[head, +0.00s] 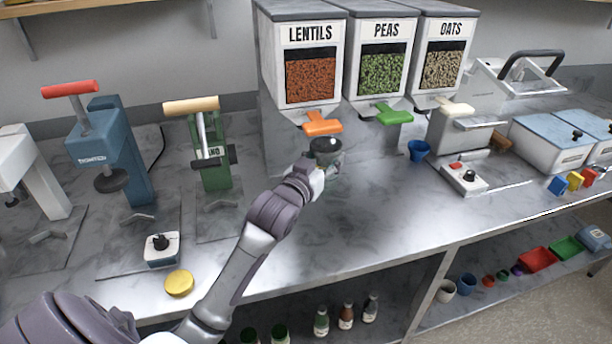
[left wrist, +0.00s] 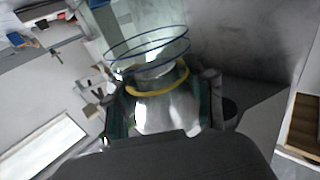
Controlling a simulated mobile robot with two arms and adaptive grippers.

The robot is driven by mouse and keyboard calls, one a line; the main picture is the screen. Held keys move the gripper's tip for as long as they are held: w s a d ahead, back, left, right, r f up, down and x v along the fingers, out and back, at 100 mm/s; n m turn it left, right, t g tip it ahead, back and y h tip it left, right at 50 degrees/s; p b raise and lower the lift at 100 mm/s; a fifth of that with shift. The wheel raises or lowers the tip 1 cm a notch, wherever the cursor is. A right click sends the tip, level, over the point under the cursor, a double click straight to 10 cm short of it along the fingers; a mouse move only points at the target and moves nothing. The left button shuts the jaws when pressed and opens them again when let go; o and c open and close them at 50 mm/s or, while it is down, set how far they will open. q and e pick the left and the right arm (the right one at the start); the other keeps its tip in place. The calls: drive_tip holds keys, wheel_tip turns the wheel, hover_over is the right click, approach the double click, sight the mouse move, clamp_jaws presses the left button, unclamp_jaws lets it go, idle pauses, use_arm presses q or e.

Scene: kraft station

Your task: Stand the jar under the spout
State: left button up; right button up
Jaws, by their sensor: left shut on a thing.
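My left gripper (head: 318,174) is shut on a clear glass jar (head: 335,160), a little below and to the right of the orange spout handle (head: 322,124) of the lentils bin (head: 265,60). In the left wrist view the jar (left wrist: 150,48) shows blue rings and a yellow band between the fingers of the gripper (left wrist: 165,105). The gripper partly hides the jar in the head view. I cannot tell whether its base touches the counter. My right gripper is not in view.
The peas bin (head: 352,60) with a green handle (head: 395,114) and the oats bin (head: 414,60) stand to the right. A blue cup (head: 418,150) is right of the jar. Presses (head: 107,150) stand left. A yellow lid (head: 179,283) lies near the counter's front edge.

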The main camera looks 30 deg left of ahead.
use_arm(q)
drive_tip(key=a+f, duration=0.3)
drive_tip(key=f, duration=0.1)
drive_tip(key=a+f, duration=0.2)
drive_tip(key=f, duration=0.1)
drive_tip(key=shift+w+a+p, duration=0.3)
drive_tip(key=shift+a+p, duration=0.05)
drive_tip(key=shift+p, duration=0.05)
drive_tip(key=shift+f, duration=0.4)
drive_tip(key=o, duration=1.3)
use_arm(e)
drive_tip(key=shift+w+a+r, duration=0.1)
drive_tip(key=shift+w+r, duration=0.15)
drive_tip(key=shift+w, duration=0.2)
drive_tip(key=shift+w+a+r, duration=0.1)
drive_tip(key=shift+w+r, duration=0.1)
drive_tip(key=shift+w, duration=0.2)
